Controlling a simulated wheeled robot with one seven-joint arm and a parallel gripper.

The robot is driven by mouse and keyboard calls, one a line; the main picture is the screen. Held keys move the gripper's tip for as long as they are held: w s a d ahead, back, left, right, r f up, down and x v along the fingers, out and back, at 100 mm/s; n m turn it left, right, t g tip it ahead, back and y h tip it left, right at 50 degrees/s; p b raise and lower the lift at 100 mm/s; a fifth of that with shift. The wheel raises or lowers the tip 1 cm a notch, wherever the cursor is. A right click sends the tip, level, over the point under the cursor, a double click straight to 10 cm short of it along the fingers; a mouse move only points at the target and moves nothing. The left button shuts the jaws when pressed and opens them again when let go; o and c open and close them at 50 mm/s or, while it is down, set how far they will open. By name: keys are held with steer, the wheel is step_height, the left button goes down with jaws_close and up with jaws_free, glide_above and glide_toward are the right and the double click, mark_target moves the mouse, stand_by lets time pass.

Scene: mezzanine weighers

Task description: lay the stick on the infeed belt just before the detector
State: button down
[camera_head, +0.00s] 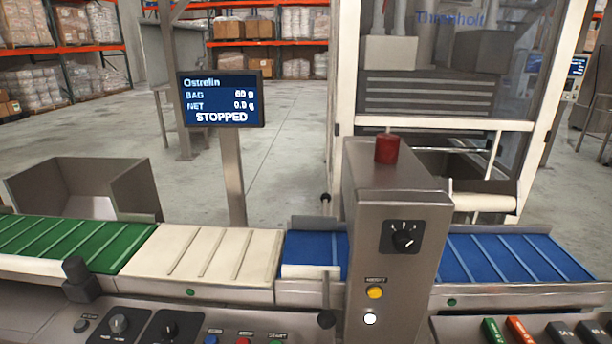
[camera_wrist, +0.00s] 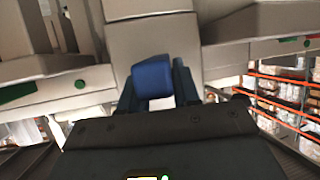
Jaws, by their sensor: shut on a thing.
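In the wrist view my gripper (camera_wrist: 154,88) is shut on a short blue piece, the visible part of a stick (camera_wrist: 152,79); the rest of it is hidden. My gripper is not seen in the head view. The detector (camera_head: 392,250) is a steel housing with a red lamp, a knob and a yellow button. A short blue belt (camera_head: 315,247) runs up to its left side, and a longer blue belt (camera_head: 510,258) leaves its right side. I cannot tell from the picture which is the infeed. No stick shows on either belt.
A white belt (camera_head: 205,252) and a green belt (camera_head: 62,243) continue to the left. A screen (camera_head: 221,99) reads STOPPED. Several coloured sticks, one green (camera_head: 494,331) and one orange (camera_head: 519,330), lie at the bottom right. A steel bin (camera_head: 130,185) stands behind the green belt.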

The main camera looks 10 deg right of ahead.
steer(key=shift+n+y, duration=0.3)
steer(key=shift+y, duration=0.1)
steer(key=a, duration=0.4)
steer(key=a+f, duration=0.1)
steer(key=shift+a, duration=0.4)
steer(key=shift+s, duration=0.1)
